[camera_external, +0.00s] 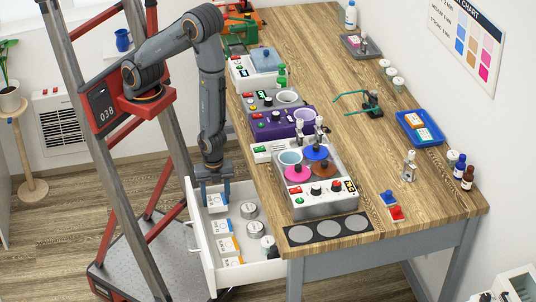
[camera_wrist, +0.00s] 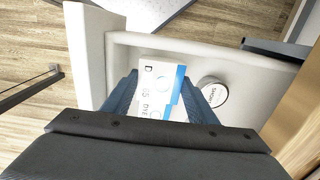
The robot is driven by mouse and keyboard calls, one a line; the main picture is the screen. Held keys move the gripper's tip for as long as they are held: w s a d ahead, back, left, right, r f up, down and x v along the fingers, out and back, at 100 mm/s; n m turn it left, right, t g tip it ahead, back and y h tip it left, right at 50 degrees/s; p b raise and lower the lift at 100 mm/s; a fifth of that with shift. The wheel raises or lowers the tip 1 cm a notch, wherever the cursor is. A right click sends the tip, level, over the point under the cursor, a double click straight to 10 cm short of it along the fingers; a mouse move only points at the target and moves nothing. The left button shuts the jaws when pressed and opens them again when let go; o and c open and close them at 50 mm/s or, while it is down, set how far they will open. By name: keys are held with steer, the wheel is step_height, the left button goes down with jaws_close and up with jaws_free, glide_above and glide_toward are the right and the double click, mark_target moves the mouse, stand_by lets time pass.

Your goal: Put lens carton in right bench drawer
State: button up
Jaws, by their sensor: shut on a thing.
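My gripper (camera_external: 215,189) points down into the far end of the open white bench drawer (camera_external: 201,247). It is shut on a white lens carton (camera_external: 217,201) with a blue part. In the wrist view the carton (camera_wrist: 156,78) sits between both fingers (camera_wrist: 159,92), with print on its face. The drawer's pale wall (camera_wrist: 220,52) shows just beyond it. I cannot tell whether the carton touches the drawer floor.
One tin (camera_wrist: 213,92) is close right of the carton. The wooden bench (camera_external: 345,130) with devices rises at the right.

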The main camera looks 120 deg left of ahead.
mark_target(216, 199)
steer(key=shift+f+p, duration=0.4)
steer(key=shift+f, duration=1.5)
steer(key=shift+f, duration=0.1)
steer(key=o, duration=1.1)
steer(key=shift+c, duration=0.2)
step_height(216, 199, up, 12)
steer(key=shift+r+b, duration=0.1)
steer(key=shift+b, duration=1.05)
steer(key=w+a+r+n+t, duration=0.1)
steer(key=a+r+n, duration=0.2)
steer(key=r, duration=0.4)
steer(key=w+a+r+n, duration=0.1)
steer(key=a+r+n, duration=0.1)
steer(key=r+n, duration=0.4)
steer(key=shift+a+r+t, duration=0.4)
